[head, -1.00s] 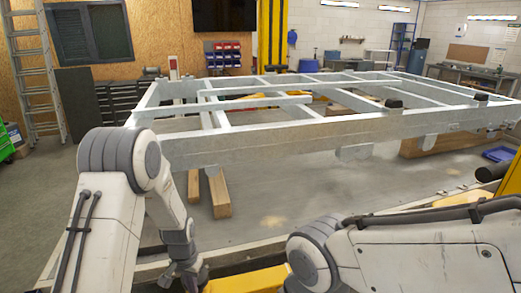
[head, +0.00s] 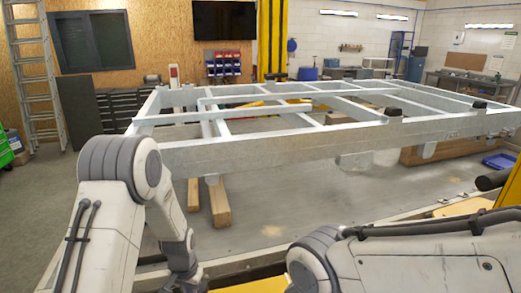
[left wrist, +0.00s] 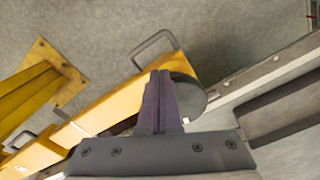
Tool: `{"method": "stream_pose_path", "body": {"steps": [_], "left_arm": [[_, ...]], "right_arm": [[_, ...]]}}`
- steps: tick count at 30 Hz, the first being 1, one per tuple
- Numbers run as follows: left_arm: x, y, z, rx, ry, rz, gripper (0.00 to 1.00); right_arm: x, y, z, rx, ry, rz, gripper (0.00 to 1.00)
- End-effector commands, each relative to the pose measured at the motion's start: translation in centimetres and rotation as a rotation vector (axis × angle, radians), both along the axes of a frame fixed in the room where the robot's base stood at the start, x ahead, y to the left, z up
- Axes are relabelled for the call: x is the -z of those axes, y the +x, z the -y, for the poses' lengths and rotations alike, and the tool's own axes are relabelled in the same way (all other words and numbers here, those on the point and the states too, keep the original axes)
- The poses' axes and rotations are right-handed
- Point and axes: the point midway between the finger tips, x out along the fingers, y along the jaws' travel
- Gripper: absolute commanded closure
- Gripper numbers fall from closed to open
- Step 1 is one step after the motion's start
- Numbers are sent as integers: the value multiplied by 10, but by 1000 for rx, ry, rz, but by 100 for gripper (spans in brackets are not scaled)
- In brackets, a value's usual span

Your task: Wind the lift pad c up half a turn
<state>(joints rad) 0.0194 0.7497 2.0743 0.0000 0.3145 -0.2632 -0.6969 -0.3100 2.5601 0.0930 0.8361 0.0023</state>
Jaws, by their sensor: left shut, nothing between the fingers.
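In the left wrist view, my left gripper (left wrist: 160,100) is shut, with nothing between its fingers. Behind the fingers, a dark round pad (left wrist: 187,97) sits at the end of a yellow lift arm (left wrist: 110,100). The fingers overlap the pad's left part in the picture. I cannot tell whether they touch it, and no letter on it is readable. In the head view, the left wrist reaches down at the bottom edge beside a yellow lift part (head: 248,278), its fingers cut off. My right arm crosses the lower right; its gripper is out of view.
A galvanized trailer frame (head: 260,153) spans the space ahead. Wooden beams (head: 219,202) lie under it. A wire handle (left wrist: 153,46) stands on the yellow arm near the pad. A grey rail (left wrist: 265,75) runs beside it. Open floor lies above the pad in the wrist view.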

Motion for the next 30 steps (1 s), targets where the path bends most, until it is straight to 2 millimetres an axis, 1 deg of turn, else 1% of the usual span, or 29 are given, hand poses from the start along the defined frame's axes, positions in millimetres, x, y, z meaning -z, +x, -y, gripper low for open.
{"method": "stream_pose_path", "body": {"steps": [1, 6, 12, 14, 23, 25, 26, 28, 29, 30], "left_arm": [[-8, 0, 0, 0, 0, 0, 100], [-30, 0, 0, 0, 0, -1, 100], [-53, -1, 0, 0, 0, -2, 100], [-57, -1, 0, 0, 0, -2, 100], [-56, -1, 0, 0, 0, -3, 100], [-59, -1, 4, 6, 0, 0, 100], [-61, -2, 7, 10, 0, 1, 100], [-72, -6, 20, 30, -2, 6, 100], [-78, -8, 28, 41, -4, 10, 100], [-88, -14, 41, 60, -6, 13, 100]], "right_arm": [[-7, 0, 0, 0, 0, 0, 100], [-25, 0, 0, 0, 0, 0, 100], [-44, 0, 0, 0, 0, 0, 100], [-47, 0, 0, 0, 0, 0, 100], [-46, 0, 0, 0, 0, 0, 100], [-44, 0, 0, 0, 0, 0, 100], [-43, 0, 0, 0, 0, 0, 100], [-38, 0, 0, 0, 0, 0, 100], [-35, 0, 0, 0, 0, 0, 100], [-31, 0, 0, 0, 0, 0, 100]]}}
